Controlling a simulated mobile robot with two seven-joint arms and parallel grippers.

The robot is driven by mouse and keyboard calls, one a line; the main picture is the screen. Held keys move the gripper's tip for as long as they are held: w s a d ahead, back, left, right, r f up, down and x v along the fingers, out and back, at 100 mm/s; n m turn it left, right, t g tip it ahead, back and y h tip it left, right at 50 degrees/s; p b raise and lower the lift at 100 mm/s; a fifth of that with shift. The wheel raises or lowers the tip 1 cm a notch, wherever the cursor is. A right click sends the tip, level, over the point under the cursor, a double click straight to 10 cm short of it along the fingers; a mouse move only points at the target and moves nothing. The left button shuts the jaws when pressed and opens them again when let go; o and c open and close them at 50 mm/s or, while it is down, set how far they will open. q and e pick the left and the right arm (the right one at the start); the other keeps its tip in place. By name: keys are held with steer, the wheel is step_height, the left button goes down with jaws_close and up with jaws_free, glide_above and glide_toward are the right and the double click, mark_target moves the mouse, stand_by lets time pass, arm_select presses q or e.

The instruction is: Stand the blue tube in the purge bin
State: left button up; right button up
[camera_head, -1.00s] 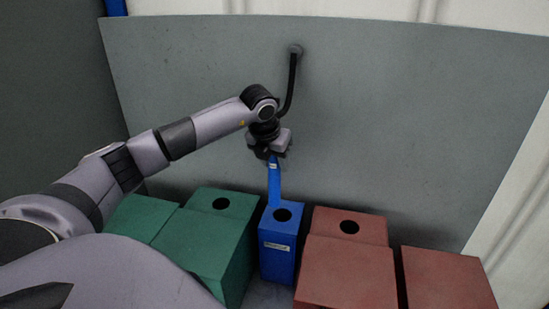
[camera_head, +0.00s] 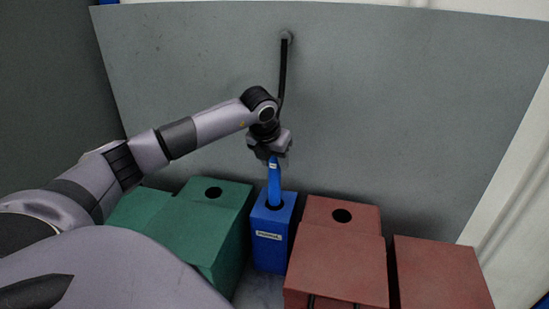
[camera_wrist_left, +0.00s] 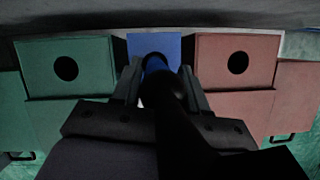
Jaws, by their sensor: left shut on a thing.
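The blue tube (camera_head: 274,183) hangs upright below my left gripper (camera_head: 271,158), whose jaws are shut on its upper end. The blue bin (camera_head: 268,250), narrow with a round hole in its top and a pale label on its front, stands below. The tube's lower end is at the hole; I cannot tell how far inside it is. In the left wrist view the tube (camera_wrist_left: 155,63) shows between the fingers (camera_wrist_left: 160,88), in front of the blue bin top (camera_wrist_left: 136,46). The right gripper is not in view.
Green boxes (camera_head: 205,235) stand close on the left of the blue bin and red boxes (camera_head: 335,265) close on its right, some with round holes. A grey wall panel (camera_head: 400,120) rises behind. A black hose (camera_head: 283,70) hangs from it behind my left wrist.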

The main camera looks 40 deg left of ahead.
mark_target(275, 194)
arm_select(q)
steer(key=shift+f+b, duration=3.3)
steer(key=shift+f, duration=1.9)
steer(key=shift+f+b, duration=0.6)
steer(key=shift+b, duration=0.1)
steer(key=o, duration=1.3)
steer(key=v, duration=0.7)
steer(key=shift+r, duration=0.15)
